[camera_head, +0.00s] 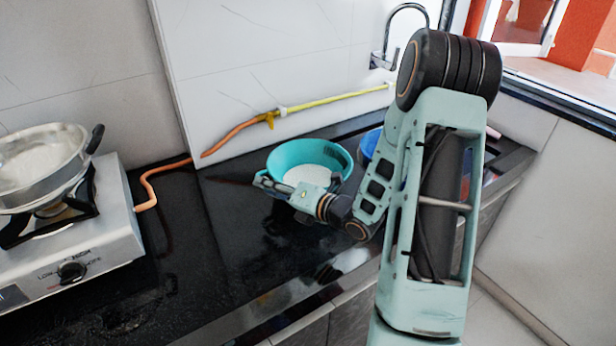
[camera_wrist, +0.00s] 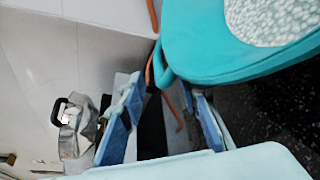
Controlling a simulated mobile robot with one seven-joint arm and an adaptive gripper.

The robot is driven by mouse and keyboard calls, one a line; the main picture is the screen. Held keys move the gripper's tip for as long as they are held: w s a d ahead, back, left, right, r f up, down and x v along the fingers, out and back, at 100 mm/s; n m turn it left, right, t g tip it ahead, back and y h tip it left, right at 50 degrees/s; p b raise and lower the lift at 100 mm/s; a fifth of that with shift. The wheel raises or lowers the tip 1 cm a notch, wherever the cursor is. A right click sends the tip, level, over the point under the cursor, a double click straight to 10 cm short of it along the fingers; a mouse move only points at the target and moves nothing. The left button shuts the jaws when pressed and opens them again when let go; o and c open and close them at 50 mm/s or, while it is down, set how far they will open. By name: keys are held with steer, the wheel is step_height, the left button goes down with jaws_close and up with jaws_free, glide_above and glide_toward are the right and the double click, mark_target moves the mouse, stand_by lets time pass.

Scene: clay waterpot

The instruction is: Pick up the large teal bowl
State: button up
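The large teal bowl (camera_head: 284,158) stands on the black counter in the head view, with a pale, speckled round patch inside it.
A gas stove (camera_head: 85,255) with a metal pan (camera_head: 40,165) stands at the left. An orange hose (camera_head: 150,185) and a yellow pipe (camera_head: 335,99) run along the wall. A blue object (camera_head: 370,142) sits behind my arm, below the tap (camera_head: 384,60). The counter left of the bowl is clear.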

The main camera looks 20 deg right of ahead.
steer(key=shift+x, duration=1.25)
steer(key=shift+d, duration=0.1)
jaws_close()
